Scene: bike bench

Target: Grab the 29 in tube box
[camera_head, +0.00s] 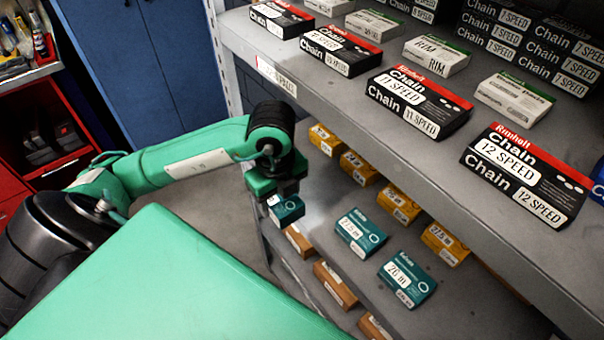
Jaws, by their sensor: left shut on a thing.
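My left gripper (284,193) reaches over the front left end of the lower shelf and points down. It is shut on a small teal tube box (288,212), whose top is partly hidden by the gripper. A bit of white label shows on this box, but it is too small to read. It is the leftmost of the teal boxes, in a row with a 27.5 in box (361,233) and a 26 in box (407,277). I cannot tell whether the held box still touches the shelf. My right gripper is not in view.
Yellow boxes (399,205) stand behind the teal ones. Brown boxes (335,285) lie on a level below. The upper shelf (345,105) overhangs with chain boxes (418,100) near its edge. A red tool cabinet (45,130) and blue cabinet (135,60) stand at the left.

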